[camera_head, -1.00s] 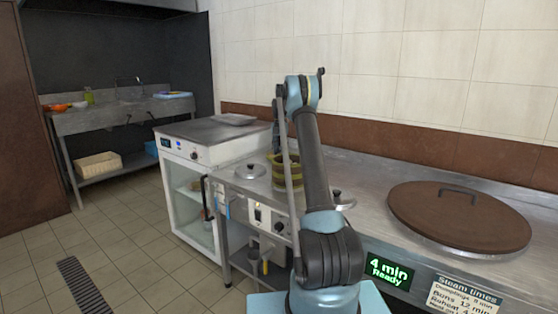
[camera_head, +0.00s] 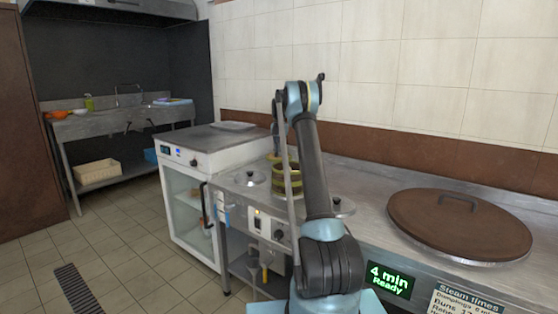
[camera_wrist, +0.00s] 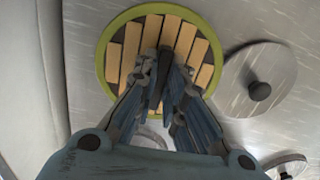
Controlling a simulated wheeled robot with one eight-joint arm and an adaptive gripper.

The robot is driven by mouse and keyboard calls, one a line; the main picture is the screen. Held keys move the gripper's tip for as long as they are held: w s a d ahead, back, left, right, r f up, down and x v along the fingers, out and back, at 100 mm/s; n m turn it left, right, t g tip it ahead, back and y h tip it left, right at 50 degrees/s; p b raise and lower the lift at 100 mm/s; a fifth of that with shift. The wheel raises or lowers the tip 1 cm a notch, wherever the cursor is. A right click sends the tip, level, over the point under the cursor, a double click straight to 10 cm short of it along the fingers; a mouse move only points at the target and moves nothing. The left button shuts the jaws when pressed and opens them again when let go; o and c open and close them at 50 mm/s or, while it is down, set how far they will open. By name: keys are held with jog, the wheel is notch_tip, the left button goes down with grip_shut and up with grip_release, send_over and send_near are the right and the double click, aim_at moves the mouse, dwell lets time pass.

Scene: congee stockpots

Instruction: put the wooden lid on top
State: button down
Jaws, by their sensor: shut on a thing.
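A round slatted wooden lid (camera_wrist: 196,45) with a yellow-green rim fills the upper middle of the wrist view. In the head view my gripper (camera_head: 276,143) points down above an olive-banded round vessel (camera_head: 291,186) on the steel counter, partly hidden by my arm. I cannot tell whether the lid touches the vessel. A large brown round cover (camera_head: 455,222) with a dark bar handle lies on the counter at right.
A small metal lid with a black knob (camera_head: 251,178) lies left of the vessel and another (camera_head: 343,206) to its right. A white cabinet (camera_head: 190,205) with a flat top stands at left. The tiled wall (camera_head: 430,90) bounds the counter behind.

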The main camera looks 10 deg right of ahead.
notch_tip(320, 180, up, 6)
jog(key=shift+s+r, duration=0.1)
jog(key=shift+r, duration=0.05)
jog(key=s+r, duration=0.4)
jog(key=s, duration=0.3)
jog(key=s+r, duration=0.3)
jog(key=s, duration=2.3)
jog(key=shift+s+a+f, duration=0.15)
jog(key=shift+f, duration=2.15)
jog(key=shift+f, duration=0.5)
jog(key=c, duration=2)
grip_release()
jog(key=shift+o, duration=0.3)
jog(key=shift+r, duration=0.1)
notch_tip(320, 180, up, 11)
